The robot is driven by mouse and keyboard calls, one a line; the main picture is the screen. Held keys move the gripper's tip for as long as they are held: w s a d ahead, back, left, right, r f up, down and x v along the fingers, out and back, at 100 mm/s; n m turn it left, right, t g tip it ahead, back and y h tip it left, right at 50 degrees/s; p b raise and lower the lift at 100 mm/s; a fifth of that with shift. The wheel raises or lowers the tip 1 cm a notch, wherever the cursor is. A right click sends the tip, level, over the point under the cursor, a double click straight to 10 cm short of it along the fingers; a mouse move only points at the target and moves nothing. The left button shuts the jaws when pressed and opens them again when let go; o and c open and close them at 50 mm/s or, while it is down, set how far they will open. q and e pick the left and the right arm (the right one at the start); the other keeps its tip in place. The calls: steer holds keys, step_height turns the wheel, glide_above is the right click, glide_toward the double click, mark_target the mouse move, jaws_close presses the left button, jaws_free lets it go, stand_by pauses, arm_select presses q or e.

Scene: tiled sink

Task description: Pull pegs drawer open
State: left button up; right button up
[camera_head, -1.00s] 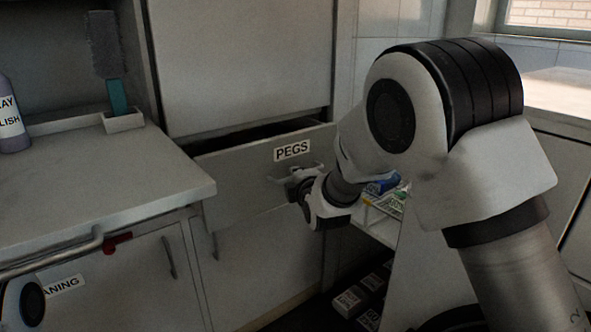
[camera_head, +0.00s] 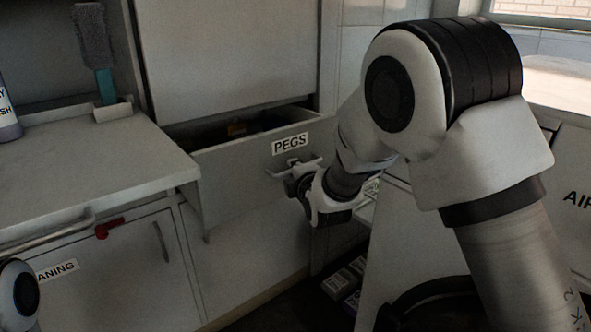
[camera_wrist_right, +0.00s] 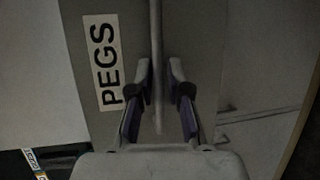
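The drawer (camera_head: 240,175) labelled PEGS is partly pulled out of the cabinet, with a dark gap above its front. My right gripper (camera_head: 297,180) is at this handle. In the right wrist view its fingers (camera_wrist_right: 161,75) lie on both sides of the bar, the left finger closest to it. The exact contact is hard to see. My left gripper is out of view; only part of my left arm shows at the lower left.
A counter (camera_head: 90,170) with a brush (camera_head: 97,50) in a small holder and a bottle (camera_head: 7,110) stands at the left. Below it are a rail and a cabinet door (camera_head: 110,265). Boxes (camera_head: 340,283) lie low beside my right arm. The floor before the drawer looks clear.

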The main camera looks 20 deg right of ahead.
steer(key=s+r, duration=0.1)
steer(key=s, duration=0.6)
steer(key=shift+s+a+r, duration=0.2)
steer(key=shift+a, duration=0.05)
